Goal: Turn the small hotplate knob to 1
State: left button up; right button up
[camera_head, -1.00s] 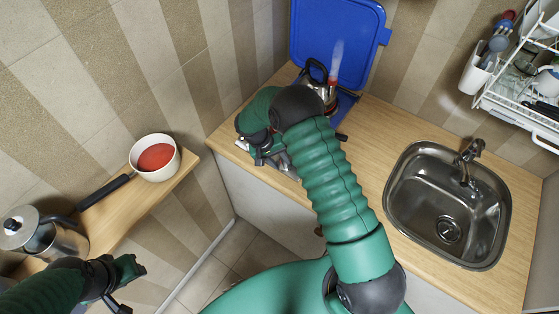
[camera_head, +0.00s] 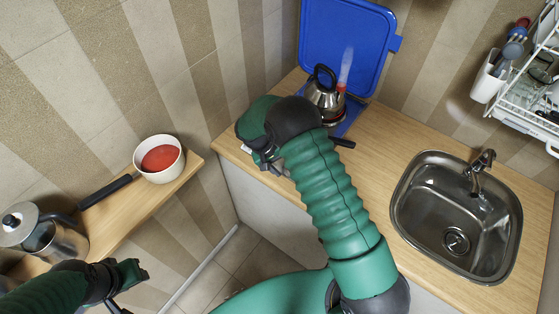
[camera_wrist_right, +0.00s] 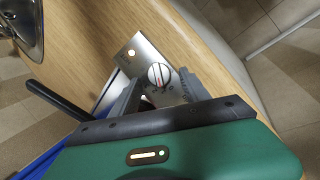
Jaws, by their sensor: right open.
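In the right wrist view a round silver knob (camera_wrist_right: 158,75) with a red mark sits on the hob's steel panel (camera_wrist_right: 148,48). In the head view my right arm covers the knob and most of the hob. A steel kettle (camera_head: 324,97) stands at the back of the hob, under the raised blue lid (camera_head: 346,42). My left gripper (camera_head: 125,275) is at the lower left, away from the hob.
A steel sink (camera_head: 430,215) is right of the hob in the wooden worktop (camera_head: 375,150). A dish rack (camera_head: 525,100) hangs at upper right. A pan of red sauce (camera_head: 160,158) and a steel pot (camera_head: 45,240) stand on the left shelf (camera_head: 125,215).

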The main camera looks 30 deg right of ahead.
jog(key=b+v, duration=0.3)
jog(key=v, duration=1.3)
jog(key=shift+a, duration=0.15)
jog(key=shift+w+r, duration=0.15)
jog(key=s+a+f+n+t+y+b, duration=0.1)
jog(key=s+a+f+t+y, duration=0.1)
jog(key=s, duration=0.7)
jog(key=s+a+f+n+t+y+b, duration=0.1)
jog(key=s+a+f+t+y, duration=0.1)
jog(key=s, duration=0.8)
jog(key=shift+s+a+f+y+b, duration=0.25)
jog(key=shift+a+f+y+b, duration=0.15)
jog(key=shift+f, duration=0.4)
jog(key=shift+s+r, duration=0.1)
jog(key=shift+s, duration=0.05)
